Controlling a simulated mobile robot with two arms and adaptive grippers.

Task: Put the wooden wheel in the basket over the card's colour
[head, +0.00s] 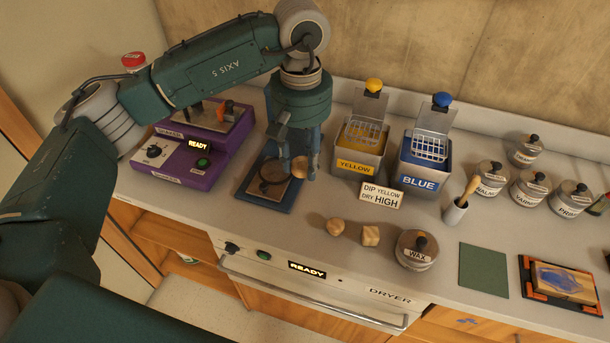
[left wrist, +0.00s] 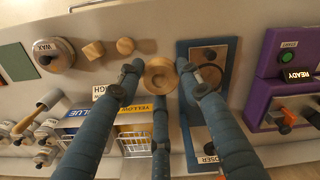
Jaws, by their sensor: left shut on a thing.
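The wooden wheel (head: 300,167) is a small round piece with a dished middle; it also shows in the left wrist view (left wrist: 160,76). My left gripper (head: 297,168) is shut on it, fingers around its rim, beside the blue press-like stand (head: 268,200). How high it is held is hard to tell. The card (head: 381,195) reads "DIP YELLOW DRY HIGH". Behind it are the yellow tank (head: 354,168) with a wire basket (head: 366,131) under a yellow knob, and the blue tank (head: 419,181) with a wire basket (head: 430,147) under a blue knob. My right gripper is not in view.
A purple box (head: 190,165) showing READY stands left. The dryer (head: 310,290) is below.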

